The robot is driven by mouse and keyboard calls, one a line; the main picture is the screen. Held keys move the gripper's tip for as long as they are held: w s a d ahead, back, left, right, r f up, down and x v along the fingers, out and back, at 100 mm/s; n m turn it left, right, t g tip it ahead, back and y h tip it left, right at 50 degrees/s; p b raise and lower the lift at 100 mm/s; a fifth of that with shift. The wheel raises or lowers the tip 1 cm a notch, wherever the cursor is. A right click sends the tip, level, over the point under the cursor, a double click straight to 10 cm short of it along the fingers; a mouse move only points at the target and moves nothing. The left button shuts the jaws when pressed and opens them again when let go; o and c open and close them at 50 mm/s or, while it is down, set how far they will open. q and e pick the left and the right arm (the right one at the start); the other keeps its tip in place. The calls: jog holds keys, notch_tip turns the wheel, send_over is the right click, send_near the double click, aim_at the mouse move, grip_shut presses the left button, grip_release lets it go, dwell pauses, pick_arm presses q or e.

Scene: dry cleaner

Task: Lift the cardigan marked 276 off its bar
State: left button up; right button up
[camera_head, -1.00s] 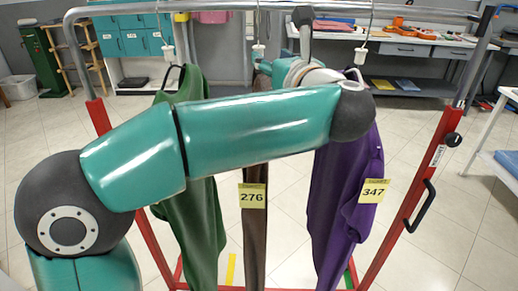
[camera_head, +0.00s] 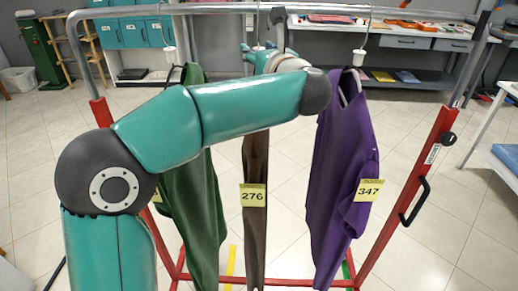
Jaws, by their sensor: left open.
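The brown cardigan (camera_head: 255,225) with the yellow 276 tag (camera_head: 252,195) hangs from the rack's top bar (camera_head: 225,8), between a green and a purple garment. My left arm reaches across in front of its upper part and hides its shoulders. My left gripper (camera_head: 256,50) is open, up near the hanger hook above the cardigan. It is partly hidden by my own wrist, and I cannot tell whether it touches the hanger. My right gripper is not in view.
The green garment (camera_head: 197,220) hangs close on the left. The purple garment (camera_head: 335,180) with the 347 tag (camera_head: 369,190) hangs on the right. Red rack posts (camera_head: 410,195) stand at the sides. A bench (camera_head: 400,40) with drawers stands behind.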

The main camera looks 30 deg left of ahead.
pick_arm(q)
grip_shut()
jog(key=shift+r, duration=0.1)
dwell(0.3)
jog(key=shift+r, duration=1.75)
jog(key=b+v, duration=0.4)
jog(key=v, duration=1.4)
